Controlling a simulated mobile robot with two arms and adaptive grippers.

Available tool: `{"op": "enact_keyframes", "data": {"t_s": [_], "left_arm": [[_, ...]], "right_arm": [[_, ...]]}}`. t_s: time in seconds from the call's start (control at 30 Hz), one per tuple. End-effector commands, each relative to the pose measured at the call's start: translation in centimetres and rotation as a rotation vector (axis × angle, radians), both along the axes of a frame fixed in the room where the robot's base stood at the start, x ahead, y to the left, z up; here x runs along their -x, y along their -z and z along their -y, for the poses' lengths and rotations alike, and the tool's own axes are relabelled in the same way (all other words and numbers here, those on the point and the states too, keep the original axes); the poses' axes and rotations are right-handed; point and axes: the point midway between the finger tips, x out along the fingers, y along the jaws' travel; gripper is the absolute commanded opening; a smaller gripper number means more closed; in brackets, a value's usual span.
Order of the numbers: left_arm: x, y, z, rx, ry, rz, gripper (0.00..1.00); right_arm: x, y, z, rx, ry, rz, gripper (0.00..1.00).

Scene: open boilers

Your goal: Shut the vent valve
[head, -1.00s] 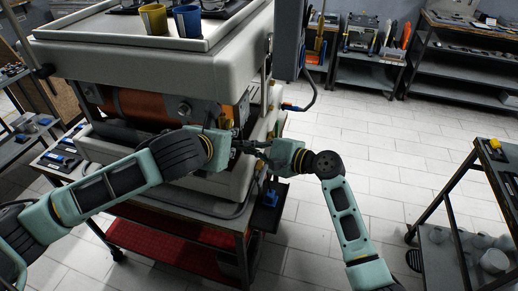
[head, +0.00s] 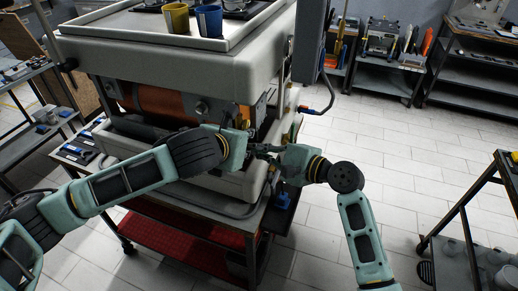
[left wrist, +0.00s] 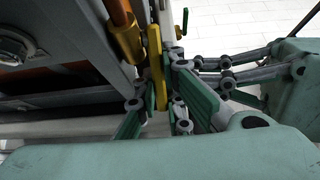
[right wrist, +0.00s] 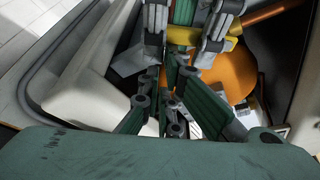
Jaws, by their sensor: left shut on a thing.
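The vent valve's yellow lever handle (left wrist: 157,68) stands nearly upright at the side of the boiler (head: 180,65) in the left wrist view. My left gripper (left wrist: 160,108) is shut on this yellow handle. It also shows in the head view (head: 252,148), at the boiler's right front corner. My right gripper (head: 272,150) comes in from the right, its fingers close beside the left gripper's fingers. In the right wrist view, the yellow handle (right wrist: 185,36) is partly hidden behind the fingers of both grippers. Whether the right gripper (right wrist: 170,85) is open is unclear.
Yellow (head: 175,18) and blue (head: 208,20) cups stand on the boiler's top. A copper pipe (left wrist: 120,14) is close to the handle. A cart with a red shelf (head: 185,236) carries the boiler. A rack (head: 468,210) stands at right; tiled floor (head: 350,130) between is clear.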

Motion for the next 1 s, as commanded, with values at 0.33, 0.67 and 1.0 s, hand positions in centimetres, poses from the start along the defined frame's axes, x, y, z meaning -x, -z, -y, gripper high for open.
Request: {"op": "enact_keyframes", "data": {"t_s": [0.33, 0.67, 1.0], "left_arm": [[-0.4, -0.2, -0.2, 0.0, -0.007, 0.006, 0.17], [-0.3, 0.1, -0.3, -0.003, -0.008, 0.002, 0.17], [1.5, -1.2, -0.8, -0.002, -0.004, 0.002, 0.17]], "right_arm": [[0.5, -0.7, -0.9, -0.014, -0.022, 0.005, 0.0], [0.5, -0.7, -0.9, -0.014, -0.022, 0.005, 0.0], [0.4, -0.7, -0.7, -0.014, -0.019, 0.006, 0.0]]}}
